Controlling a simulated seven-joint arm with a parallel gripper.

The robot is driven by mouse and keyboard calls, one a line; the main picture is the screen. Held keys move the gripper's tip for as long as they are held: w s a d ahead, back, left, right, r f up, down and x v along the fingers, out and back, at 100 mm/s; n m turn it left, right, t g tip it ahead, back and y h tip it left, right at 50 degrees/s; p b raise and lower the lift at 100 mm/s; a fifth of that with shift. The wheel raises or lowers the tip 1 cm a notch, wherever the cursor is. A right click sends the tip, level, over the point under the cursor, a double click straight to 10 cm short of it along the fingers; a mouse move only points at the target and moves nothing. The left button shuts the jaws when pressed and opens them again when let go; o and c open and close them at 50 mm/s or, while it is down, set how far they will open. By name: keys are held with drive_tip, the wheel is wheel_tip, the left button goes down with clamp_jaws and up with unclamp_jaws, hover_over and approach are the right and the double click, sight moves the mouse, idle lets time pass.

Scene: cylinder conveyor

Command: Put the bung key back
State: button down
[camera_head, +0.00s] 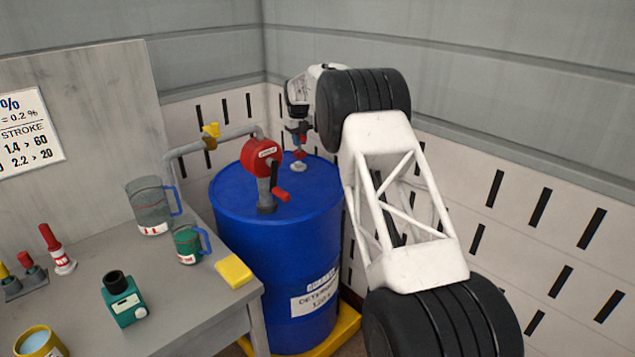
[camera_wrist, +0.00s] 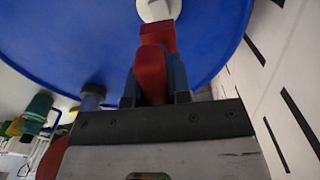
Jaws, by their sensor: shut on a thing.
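The red bung key (camera_wrist: 156,45) is clamped between my gripper's fingers (camera_wrist: 153,90) in the wrist view. In the head view my gripper (camera_head: 299,132) points down over the back of the blue drum's top (camera_head: 232,185). Little of the key shows there, below the fingers. A pale round bung (camera_head: 299,167) is on the drum top just under the gripper. In the wrist view the bung (camera_wrist: 158,9) lies at the key's far end. I cannot tell whether key and bung touch. No separate holder for the key is recognisable.
A red hand pump (camera_head: 263,160) with a crank and grey pipe stands on the drum, left of my gripper. The bench (camera_head: 185,290) at left holds jugs (camera_head: 150,207), a green bottle (camera_head: 122,302) and a yellow sponge (camera_head: 235,271). The slotted wall (camera_head: 540,235) is close on the right.

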drive_tip(key=s+d, duration=0.4)
drive_tip(key=s, duration=0.5)
drive_tip(key=s+d+n, duration=0.1)
drive_tip(key=s+d, duration=0.2)
drive_tip(key=s, duration=0.6)
drive_tip(key=s+d+n, duration=0.1)
drive_tip(key=s+d, duration=0.3)
drive_tip(key=s, duration=0.5)
drive_tip(key=shift+s+d+f, duration=0.3)
drive_tip(key=shift+d+f, duration=0.05)
drive_tip(key=shift+f, duration=0.05)
drive_tip(key=w+a+f, duration=0.1)
drive_tip(key=w+a, duration=0.2)
drive_tip(key=w, duration=1.2)
drive_tip(key=shift+f, duration=0.15)
drive_tip(key=shift+a, duration=0.1)
drive_tip(key=shift+w+a+f, duration=0.1)
drive_tip(key=shift+w+f, duration=0.1)
drive_tip(key=shift+f, duration=0.7)
drive_tip(key=shift+w+f, duration=0.15)
drive_tip(key=shift+f, duration=0.75)
